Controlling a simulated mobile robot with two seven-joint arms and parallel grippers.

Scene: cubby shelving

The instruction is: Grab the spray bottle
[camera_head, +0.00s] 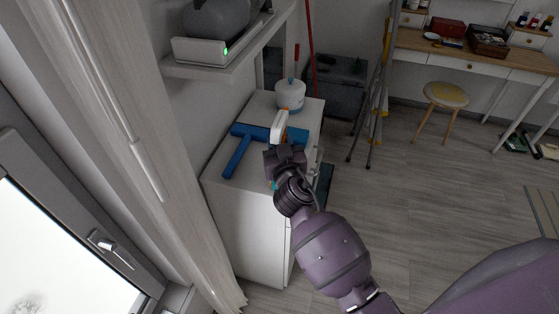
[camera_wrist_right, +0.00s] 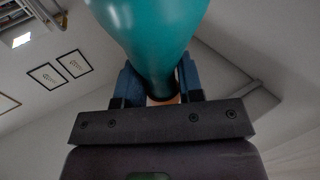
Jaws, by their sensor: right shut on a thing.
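The spray bottle's white and orange top (camera_head: 279,122) shows just beyond my right gripper (camera_head: 284,156) in the head view, above the white cabinet. In the right wrist view its teal body (camera_wrist_right: 150,30) fills the top middle. The bottle narrows between the two blue fingers of my right gripper (camera_wrist_right: 160,85), which is shut on it. Much of the bottle is hidden behind the gripper in the head view. I cannot tell whether its base touches the cabinet top. My left gripper is in neither view.
A blue T-shaped tool (camera_head: 239,150) lies on the white cabinet (camera_head: 238,198), left of the bottle. A white lidded pot (camera_head: 290,94) stands behind. A shelf (camera_head: 215,68) with a grey device overhangs at the upper left. A ladder (camera_head: 376,100) stands right; the floor between is clear.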

